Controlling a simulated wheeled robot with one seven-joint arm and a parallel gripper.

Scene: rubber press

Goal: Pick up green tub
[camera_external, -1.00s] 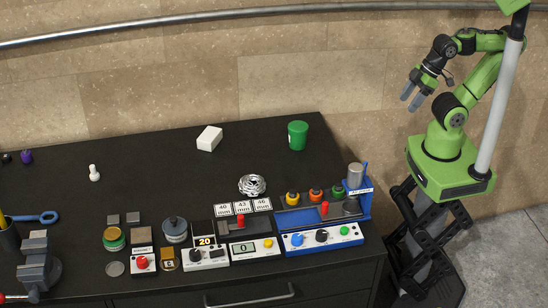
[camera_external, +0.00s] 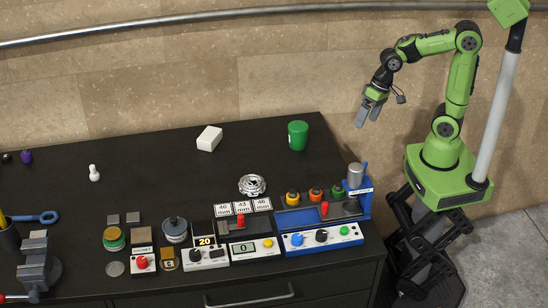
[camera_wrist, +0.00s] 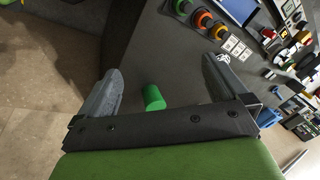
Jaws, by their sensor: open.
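The green tub (camera_external: 298,136) stands upright near the back right corner of the black table (camera_external: 130,195). In the wrist view the green tub (camera_wrist: 153,98) shows between my two fingers, some distance beyond them. My gripper (camera_external: 366,112) is open and empty. It hangs in the air to the right of the tub, past the table's right edge, with its fingers pointing down. The wrist view shows the fingers of my gripper (camera_wrist: 165,85) spread wide apart.
A white block (camera_external: 209,138) lies left of the tub. A metal coil (camera_external: 252,185) lies in front of it. A blue press station (camera_external: 320,238) with coloured knobs stands at the front right. The table around the tub is clear.

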